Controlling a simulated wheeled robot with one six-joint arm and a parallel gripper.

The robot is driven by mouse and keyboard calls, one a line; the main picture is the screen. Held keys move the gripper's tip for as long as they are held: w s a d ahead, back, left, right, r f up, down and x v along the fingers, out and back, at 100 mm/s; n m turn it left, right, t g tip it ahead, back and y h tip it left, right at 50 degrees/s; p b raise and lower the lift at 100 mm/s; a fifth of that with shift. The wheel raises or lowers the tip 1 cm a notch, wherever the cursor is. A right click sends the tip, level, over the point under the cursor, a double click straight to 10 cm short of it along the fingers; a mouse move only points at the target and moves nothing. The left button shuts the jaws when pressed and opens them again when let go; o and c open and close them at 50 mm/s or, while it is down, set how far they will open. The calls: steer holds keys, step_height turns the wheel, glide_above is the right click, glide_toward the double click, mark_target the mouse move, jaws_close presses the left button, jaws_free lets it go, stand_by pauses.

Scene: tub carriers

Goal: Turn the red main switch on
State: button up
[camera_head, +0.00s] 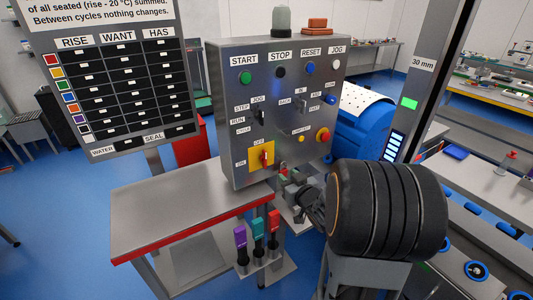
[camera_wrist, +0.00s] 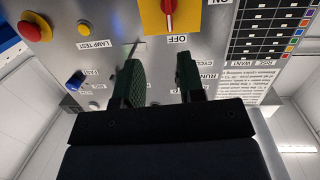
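The red main switch (camera_head: 265,155) sits on a yellow plate (camera_head: 254,163) low on the grey control panel's front. Its red handle (camera_wrist: 169,12) also shows at the top of the wrist view, cut off by the edge. The handle lines up with the OFF label (camera_wrist: 177,40); the ON label (camera_wrist: 218,2) is off to one side. My gripper (camera_head: 284,169) is just below and right of the switch in the head view. In the wrist view my gripper (camera_wrist: 161,72) has its two green-padded fingers apart with nothing held between them, and the handle is beyond the tips.
The control panel (camera_head: 228,95) carries several buttons, selectors and a red emergency knob (camera_head: 323,136). A red-edged metal table (camera_head: 165,205) stands in front. Purple, teal and red handled tools (camera_head: 258,228) stand below the panel. A display board (camera_head: 115,85) is at left.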

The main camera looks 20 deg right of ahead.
mark_target(266, 155)
steer(key=shift+t+y, duration=0.7)
steer(key=shift+y, duration=0.1)
steer(key=w+p, duration=0.1)
steer(key=w, duration=0.3)
steer(key=w+a+p, duration=0.1)
steer(key=w, duration=0.3)
steer(key=w+p, duration=0.1)
steer(key=w, duration=0.4)
steer(key=shift+a+r+p, duration=0.25)
steer(key=shift+a+p, duration=0.05)
steer(key=shift+p, duration=0.05)
steer(key=shift+c, duration=0.3)
jaws_close()
